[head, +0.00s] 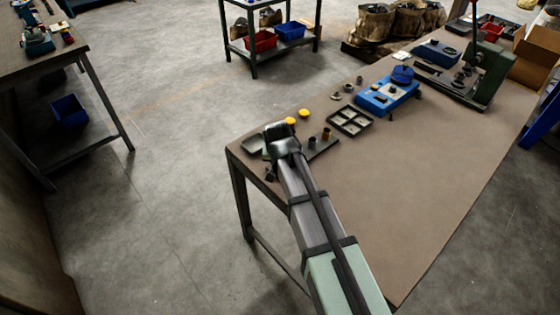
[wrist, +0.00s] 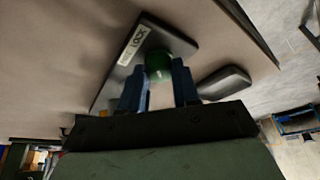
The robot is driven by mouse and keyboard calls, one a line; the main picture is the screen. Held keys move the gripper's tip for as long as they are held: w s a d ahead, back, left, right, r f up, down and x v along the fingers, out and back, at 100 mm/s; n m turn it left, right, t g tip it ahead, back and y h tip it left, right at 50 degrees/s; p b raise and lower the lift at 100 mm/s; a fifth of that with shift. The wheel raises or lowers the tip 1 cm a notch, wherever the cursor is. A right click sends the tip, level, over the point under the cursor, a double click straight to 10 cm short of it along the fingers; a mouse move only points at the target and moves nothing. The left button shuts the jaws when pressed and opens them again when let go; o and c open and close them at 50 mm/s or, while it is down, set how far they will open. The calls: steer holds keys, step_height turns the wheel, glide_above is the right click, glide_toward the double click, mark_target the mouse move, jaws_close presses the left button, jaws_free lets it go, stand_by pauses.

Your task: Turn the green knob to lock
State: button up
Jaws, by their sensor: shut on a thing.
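The green knob (wrist: 158,64) sits on a dark plate (wrist: 112,82) in the wrist view. A white label reading LOCK (wrist: 138,36) is on the plate, up and left of the knob. My gripper (wrist: 158,76) has its two blue fingers on either side of the knob, shut on it. The lower part of the knob is hard to make out in shadow. In the head view my gripper (head: 280,138) is at the table's near left corner, and my arm hides most of the knob there.
The brown table (head: 400,175) is clear on its right. Beyond my gripper are yellow caps (head: 303,113), a dark compartment tray (head: 349,121) and a blue box (head: 388,96). A dark rounded object (wrist: 224,82) lies right of the plate. A green press (head: 485,75) stands far right.

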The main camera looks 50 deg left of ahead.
steer(key=o, duration=1.1)
steer(key=shift+c, duration=0.2)
steer(key=shift+r, duration=0.1)
steer(key=v, duration=1.3)
steer(key=shift+r, duration=0.25)
steer(key=shift+s+d, duration=0.15)
